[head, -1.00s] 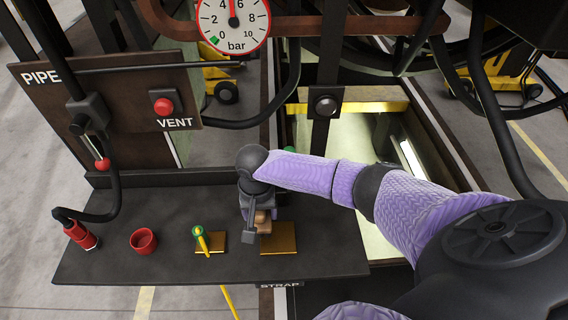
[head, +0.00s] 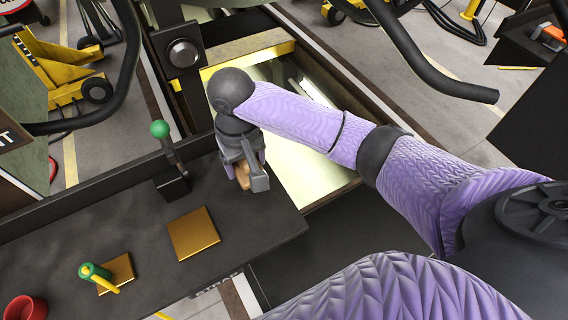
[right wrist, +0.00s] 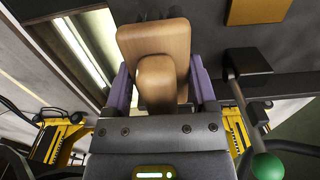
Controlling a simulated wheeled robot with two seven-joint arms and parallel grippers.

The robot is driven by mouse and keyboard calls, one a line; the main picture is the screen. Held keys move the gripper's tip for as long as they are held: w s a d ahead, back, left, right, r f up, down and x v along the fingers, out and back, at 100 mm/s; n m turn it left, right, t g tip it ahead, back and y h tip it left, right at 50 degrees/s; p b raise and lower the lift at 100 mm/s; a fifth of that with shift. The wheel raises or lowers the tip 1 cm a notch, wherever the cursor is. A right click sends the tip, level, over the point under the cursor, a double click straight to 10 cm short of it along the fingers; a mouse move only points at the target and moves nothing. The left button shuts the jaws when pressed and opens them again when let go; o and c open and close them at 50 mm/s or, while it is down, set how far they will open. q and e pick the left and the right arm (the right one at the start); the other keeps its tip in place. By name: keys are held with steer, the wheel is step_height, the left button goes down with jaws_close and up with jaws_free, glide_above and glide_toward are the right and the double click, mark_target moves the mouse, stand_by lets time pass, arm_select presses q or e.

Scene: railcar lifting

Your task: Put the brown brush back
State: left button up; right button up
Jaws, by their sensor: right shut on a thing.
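The brown brush (right wrist: 155,42) is a tan wooden block with a rounded handle. My right gripper (right wrist: 160,84) is shut on it, with one purple finger on each side. In the head view my right gripper (head: 246,180) holds the brush (head: 241,174) near the right end of the dark shelf (head: 255,225). It is to the right of a bare square gold plate (head: 194,233), which also shows in the right wrist view (right wrist: 258,8). I cannot tell the exact height of the brush above the shelf. My left gripper is out of view.
A black lever with a green knob (head: 160,129) stands behind the gold plate. A green and yellow item (head: 95,273) is at a smaller gold plate (head: 119,268). An open lit pit (head: 310,165) lies right of the shelf.

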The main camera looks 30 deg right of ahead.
mark_target(253, 198)
step_height(253, 198, down, 10)
steer(key=shift+s+r+b, duration=0.1)
steer(key=shift+b, duration=0.8)
steer(key=o, duration=1)
step_height(253, 198, up, 12)
steer(key=shift+r+p, duration=0.1)
steer(key=shift+p, duration=1.15)
